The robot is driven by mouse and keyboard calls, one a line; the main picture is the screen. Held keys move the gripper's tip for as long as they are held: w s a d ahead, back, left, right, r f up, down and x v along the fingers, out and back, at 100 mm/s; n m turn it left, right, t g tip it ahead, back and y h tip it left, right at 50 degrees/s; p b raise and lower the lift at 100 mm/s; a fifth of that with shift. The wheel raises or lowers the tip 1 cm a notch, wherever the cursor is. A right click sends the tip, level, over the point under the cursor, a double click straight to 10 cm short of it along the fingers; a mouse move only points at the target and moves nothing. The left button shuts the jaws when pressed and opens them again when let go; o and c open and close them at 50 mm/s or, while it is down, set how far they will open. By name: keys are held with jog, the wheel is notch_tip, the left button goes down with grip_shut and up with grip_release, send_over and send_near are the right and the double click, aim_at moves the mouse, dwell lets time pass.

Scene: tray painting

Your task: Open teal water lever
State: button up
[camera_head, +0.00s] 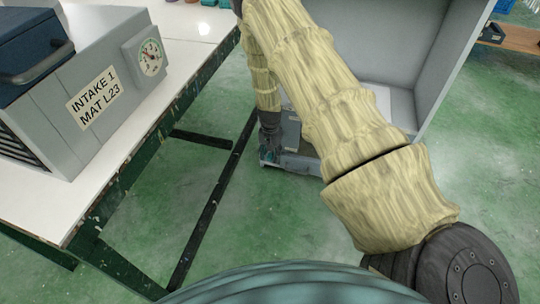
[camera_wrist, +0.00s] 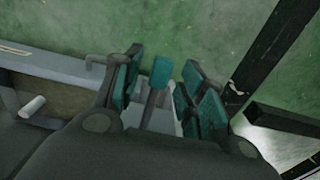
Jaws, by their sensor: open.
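In the wrist view, a teal lever (camera_wrist: 160,73) stands between the fingers of my gripper (camera_wrist: 164,85). It has a flat teal end and a narrower stem running down toward the palm. The two teal-padded fingers are apart, one on each side of it, with a visible gap on the right and a smaller one on the left. Neither pad clearly touches it. The lever's base is hidden by my gripper. In the head view, my gripper (camera_head: 272,150) is low at the left side of a grey booth; the lever cannot be made out there.
The grey booth (camera_head: 440,50) has an open front and tall side walls. A white-topped table (camera_head: 105,185) with a dark frame stands left, bearing a grey box (camera_head: 85,110) labelled INTAKE 1 MAT L23. In the wrist view, a pale cylinder (camera_wrist: 33,106) lies left; a dark bar (camera_wrist: 275,55) is right.

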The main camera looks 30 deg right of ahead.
jog(key=shift+f, duration=0.1)
jog(key=shift+c, duration=0.2)
grip_shut()
jog(key=shift+d, duration=0.1)
